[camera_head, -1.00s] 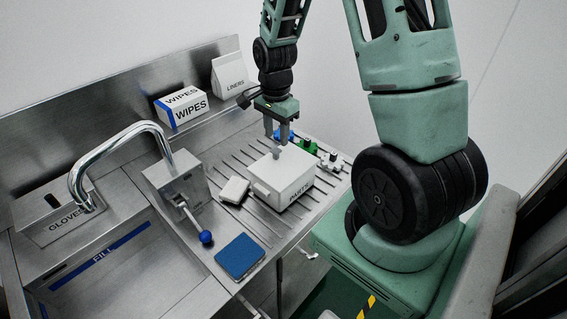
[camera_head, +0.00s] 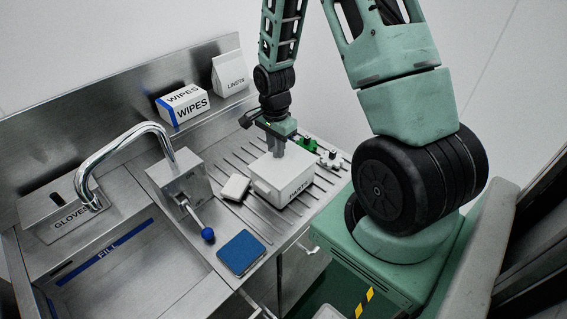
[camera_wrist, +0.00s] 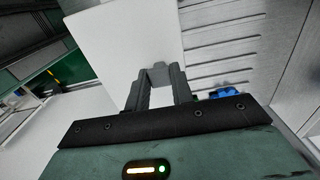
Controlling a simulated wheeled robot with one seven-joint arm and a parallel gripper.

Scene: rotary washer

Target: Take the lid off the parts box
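The white parts box (camera_head: 289,193), marked PARTS, stands on the ribbed drainboard in the head view. Its white lid (camera_head: 264,170) is on top of it. The lid's broad white top (camera_wrist: 115,42) fills much of the upper left of the wrist view. My gripper (camera_head: 279,153) points down over the lid. In the wrist view, the fingertips of my gripper (camera_wrist: 160,74) stand close on either side of the lid's small grey knob (camera_wrist: 159,76) and appear shut on it. The fingers hide part of the knob.
A small white block (camera_head: 235,187) lies left of the box. Green (camera_head: 309,144) and white (camera_head: 330,158) parts lie beyond it to the right. A blue pad (camera_head: 240,253), a blue-knobbed lever (camera_head: 207,234) and the faucet (camera_head: 130,134) are to the left. The WIPES box (camera_head: 183,105) stands behind.

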